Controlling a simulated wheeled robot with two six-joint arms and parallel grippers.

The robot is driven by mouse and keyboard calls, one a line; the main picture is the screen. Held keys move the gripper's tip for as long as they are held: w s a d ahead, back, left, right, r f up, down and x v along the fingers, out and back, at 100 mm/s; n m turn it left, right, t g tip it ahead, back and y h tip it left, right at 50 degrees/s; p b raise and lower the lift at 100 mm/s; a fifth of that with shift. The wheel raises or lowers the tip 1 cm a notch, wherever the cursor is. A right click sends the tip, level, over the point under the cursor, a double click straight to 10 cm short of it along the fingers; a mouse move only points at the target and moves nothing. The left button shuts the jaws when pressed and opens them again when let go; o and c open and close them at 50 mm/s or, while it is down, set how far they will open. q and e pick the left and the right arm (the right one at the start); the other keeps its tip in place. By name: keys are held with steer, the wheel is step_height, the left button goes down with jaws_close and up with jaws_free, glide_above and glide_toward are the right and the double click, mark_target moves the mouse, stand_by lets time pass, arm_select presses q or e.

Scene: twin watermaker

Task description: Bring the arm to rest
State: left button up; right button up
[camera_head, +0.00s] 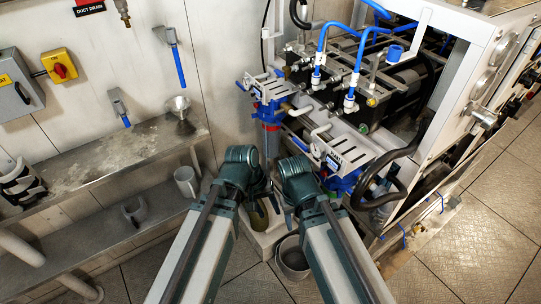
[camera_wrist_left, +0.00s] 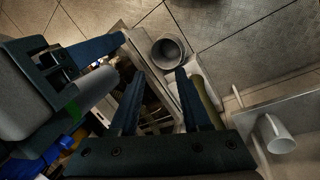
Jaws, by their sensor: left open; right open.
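My left arm comes up from the lower middle of the head view, and its gripper (camera_head: 258,208) points down beyond the wrist, partly hidden. In the left wrist view its two dark fingers (camera_wrist_left: 159,76) stand wide apart with nothing held between them. My right arm lies close beside it, and its gripper (camera_head: 290,212) also points down, largely hidden by its wrist. Part of the right gripper (camera_wrist_left: 110,62) shows at the left of the left wrist view, open and empty. The two wrists are close together; I cannot tell whether they touch.
The watermaker frame (camera_head: 447,75) with blue hoses stands close on the right. A grey bucket (camera_head: 292,262) is on the floor below, also in the left wrist view (camera_wrist_left: 158,58). A metal shelf (camera_head: 110,150) runs along the left wall; a mug (camera_head: 186,181) stands below it. Floor at lower right is clear.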

arm_select(q)
steer(key=s+a+m+y, duration=0.1)
steer(key=m+y, duration=0.1)
steer(key=s+a+m+y+p, duration=0.1)
steer(key=s+a+m+y, duration=0.1)
steer(key=m, duration=0.1)
steer(key=shift+s+a+r+y, duration=0.15)
steer(key=shift+r+y, duration=0.05)
steer(key=shift+y, duration=0.1)
stand_by(0.8)
